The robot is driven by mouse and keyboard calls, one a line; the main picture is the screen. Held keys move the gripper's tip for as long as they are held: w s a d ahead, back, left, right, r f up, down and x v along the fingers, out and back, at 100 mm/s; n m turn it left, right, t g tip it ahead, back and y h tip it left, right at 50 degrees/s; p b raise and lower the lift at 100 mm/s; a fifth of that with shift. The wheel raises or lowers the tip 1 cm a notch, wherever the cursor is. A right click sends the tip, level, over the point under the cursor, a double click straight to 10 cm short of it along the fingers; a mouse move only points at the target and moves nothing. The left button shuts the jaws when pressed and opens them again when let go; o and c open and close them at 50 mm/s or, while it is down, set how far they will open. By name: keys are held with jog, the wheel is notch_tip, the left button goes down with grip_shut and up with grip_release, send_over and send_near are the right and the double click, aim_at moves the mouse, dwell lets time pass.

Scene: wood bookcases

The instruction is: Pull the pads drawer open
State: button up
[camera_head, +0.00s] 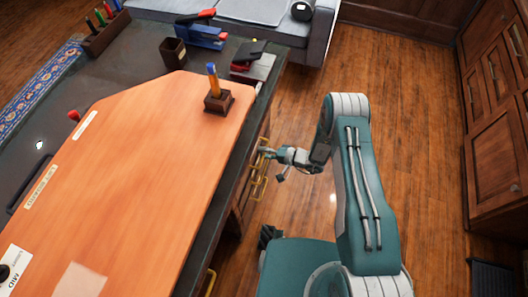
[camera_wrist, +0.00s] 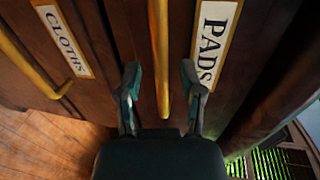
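The pads drawer (camera_wrist: 200,95) is a dark wood front with a white PADS label (camera_wrist: 212,45) in the wrist view. Its brass bar handle (camera_wrist: 160,60) runs down the picture beside the label. My gripper (camera_wrist: 160,75) is open, with one finger on each side of this handle and visible gaps to it. In the head view my gripper (camera_head: 268,154) is at the desk's right side, by the brass handles there; its fingers are too small to make out. The drawer looks closed.
A second drawer front with a CLOTHS label (camera_wrist: 62,40) and its own brass handle (camera_wrist: 30,70) is on the left. The desk top (camera_head: 150,140) holds a pen holder (camera_head: 219,101).

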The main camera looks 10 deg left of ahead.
grip_shut()
jog(key=shift+d, duration=0.1)
jog(key=f+v, duration=0.3)
jog(key=v, duration=1.3)
jog(key=d+f+v, duration=0.1)
jog(key=f+v, duration=0.2)
jog(key=v, duration=1.4)
jog(key=shift+d+f, duration=0.3)
jog(key=shift+f, duration=0.15)
jog(key=shift+o, duration=0.3)
grip_release()
jog(key=shift+w, duration=0.1)
jog(key=shift+r, duration=0.1)
